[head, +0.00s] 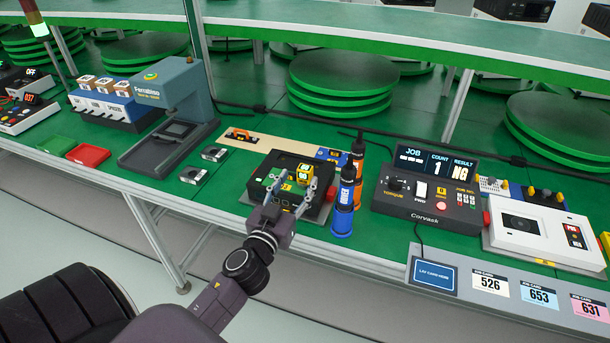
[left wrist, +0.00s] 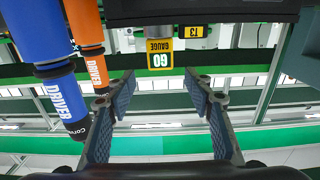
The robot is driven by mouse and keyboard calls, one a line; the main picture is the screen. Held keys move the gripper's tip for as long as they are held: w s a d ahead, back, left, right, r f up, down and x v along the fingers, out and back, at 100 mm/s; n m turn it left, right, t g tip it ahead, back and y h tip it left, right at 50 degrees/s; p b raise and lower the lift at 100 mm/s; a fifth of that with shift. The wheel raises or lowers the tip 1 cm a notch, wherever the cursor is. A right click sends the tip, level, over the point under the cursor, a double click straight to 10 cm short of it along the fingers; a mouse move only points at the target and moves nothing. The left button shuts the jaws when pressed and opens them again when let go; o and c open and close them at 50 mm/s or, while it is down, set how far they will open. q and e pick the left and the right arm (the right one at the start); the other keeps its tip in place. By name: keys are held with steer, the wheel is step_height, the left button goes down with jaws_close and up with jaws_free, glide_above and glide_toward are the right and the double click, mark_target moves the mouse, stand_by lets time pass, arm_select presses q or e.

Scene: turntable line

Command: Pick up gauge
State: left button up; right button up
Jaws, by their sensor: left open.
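The gauge is a small yellow and black block (head: 304,172) on a black fixture (head: 258,188) at the middle of the bench. In the left wrist view the gauge (left wrist: 159,55) shows a yellow face lettered "GO" and "GAUGE", upside down. My left gripper (head: 291,186) is open at the fixture in the head view. In the left wrist view its two fingers (left wrist: 159,76) stand apart on either side of the gauge's line, with the gauge just beyond the tips and nothing held. My right gripper is not in view.
A blue driver (head: 343,208) and an orange driver (head: 357,165) stand close right of the fixture. The Corvask controller (head: 428,205) is farther right. A grey-blue press (head: 180,110) and a red tray (head: 88,155) are left. Some green bench is free left of the fixture.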

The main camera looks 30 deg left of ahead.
mark_target(303, 171)
arm_select(q)
steer(key=p+x, duration=0.1)
steer(key=x, duration=0.5)
steer(key=shift+w+a+f, duration=0.15)
steer(key=shift+w+a, duration=0.05)
steer(key=shift+w, duration=0.05)
jaws_close()
